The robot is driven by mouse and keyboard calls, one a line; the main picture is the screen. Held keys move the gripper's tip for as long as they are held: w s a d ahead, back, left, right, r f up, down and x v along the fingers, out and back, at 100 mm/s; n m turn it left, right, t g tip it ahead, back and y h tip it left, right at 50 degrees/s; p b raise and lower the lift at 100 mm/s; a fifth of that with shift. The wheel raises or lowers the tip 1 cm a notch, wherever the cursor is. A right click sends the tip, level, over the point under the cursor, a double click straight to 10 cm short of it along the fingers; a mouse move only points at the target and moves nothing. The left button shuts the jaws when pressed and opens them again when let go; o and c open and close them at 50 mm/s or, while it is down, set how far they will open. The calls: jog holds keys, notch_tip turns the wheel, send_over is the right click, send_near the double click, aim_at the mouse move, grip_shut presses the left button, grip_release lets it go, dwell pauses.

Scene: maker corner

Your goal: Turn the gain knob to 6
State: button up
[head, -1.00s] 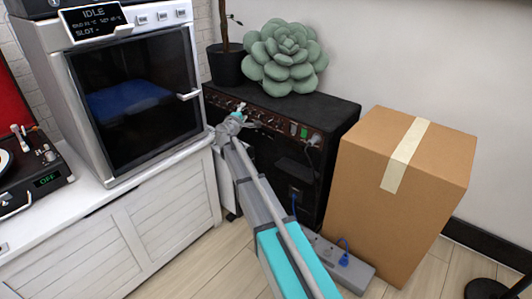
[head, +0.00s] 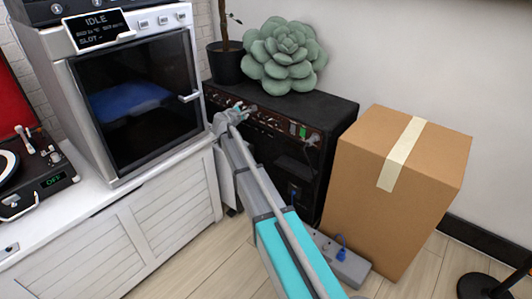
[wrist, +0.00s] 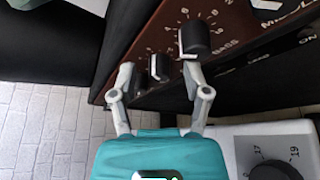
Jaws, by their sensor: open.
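The black amplifier (head: 330,112) stands against the wall, with a reddish-brown control panel (wrist: 125,50) along its front top edge. In the wrist view, a small black knob (wrist: 159,67) with a white pointer line on its left side shows between my fingertips; its name is not readable. A larger-looking black knob (wrist: 195,38) marked BASS sits just beyond my right finger. My gripper (wrist: 158,78) is open, with a finger on each side of the small knob; I cannot tell whether they touch it. In the head view my gripper (head: 241,112) is at the panel's left part and hides knobs there.
A white cabinet with an oven-like machine (head: 140,100) stands close on the left. A cardboard box (head: 390,190) stands right of the amplifier. A power strip (head: 345,262) lies on the floor.

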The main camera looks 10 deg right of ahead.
jog(key=shift+w+r+n+g+p, duration=0.1)
jog(key=shift+r+n+g+p, duration=0.1)
jog(key=shift+n+g+p, duration=0.55)
jog(key=f+p+v, duration=0.1)
jog(key=p+v, duration=0.3)
jog(key=v, duration=1)
jog(key=s+d+f+m+g+y+p, duration=0.1)
jog(key=s+d+f+m+g+p, duration=0.1)
jog(key=s, duration=0.8)
jog(key=s+d+f+m+g+y+p, duration=0.2)
jog(key=s+d+m+g+p, duration=0.2)
jog(key=s+m, duration=0.6)
jog(key=shift+s+d+m+g, duration=0.2)
jog(key=shift+d+m+g, duration=0.25)
jog(key=shift+d+g, duration=0.95)
jog(key=shift+d+t, duration=0.45)
